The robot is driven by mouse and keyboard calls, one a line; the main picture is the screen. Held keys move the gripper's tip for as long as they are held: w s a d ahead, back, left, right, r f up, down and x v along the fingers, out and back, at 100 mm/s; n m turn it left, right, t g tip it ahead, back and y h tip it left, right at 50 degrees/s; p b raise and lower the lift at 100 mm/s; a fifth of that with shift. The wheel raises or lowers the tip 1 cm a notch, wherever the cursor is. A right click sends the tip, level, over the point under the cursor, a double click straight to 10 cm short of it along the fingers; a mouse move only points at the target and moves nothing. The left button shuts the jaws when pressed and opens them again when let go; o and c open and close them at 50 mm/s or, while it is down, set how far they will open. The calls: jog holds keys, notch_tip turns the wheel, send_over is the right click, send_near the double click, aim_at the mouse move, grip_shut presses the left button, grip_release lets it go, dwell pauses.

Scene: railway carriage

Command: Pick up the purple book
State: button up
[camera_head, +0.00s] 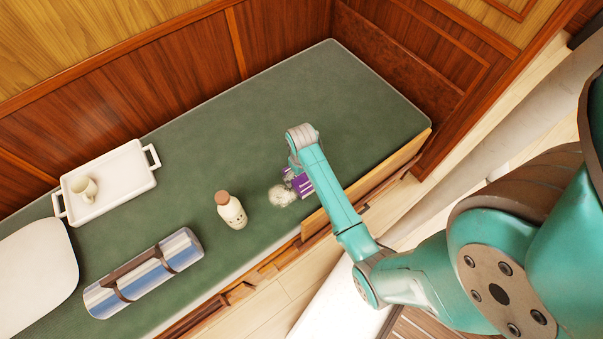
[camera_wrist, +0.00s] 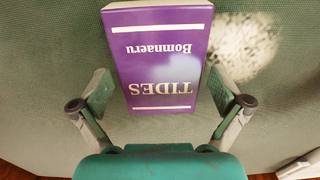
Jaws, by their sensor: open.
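The purple book (camera_head: 303,185) lies on the green berth near its front edge, partly hidden by my arm in the head view. In the wrist view the purple book (camera_wrist: 162,60) shows its cover, with the title TIDES and the name Bomnaeru upside down. My gripper (camera_wrist: 162,92) is open, with one finger on each side of the book's near end. Gaps show between the fingers and the book, and nothing is held. The height of the fingers over the berth is hard to tell. In the head view my arm hides most of the gripper.
A pale mottled patch (camera_head: 282,195) lies beside the book. A cream bottle (camera_head: 231,211) with a brown cap stands to the left. A striped roll (camera_head: 145,274), a white tray (camera_head: 107,172) with a cup (camera_head: 84,189) and a pillow (camera_head: 35,265) lie farther left. The berth's back right is clear.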

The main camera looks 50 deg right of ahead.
jog(key=c, duration=1)
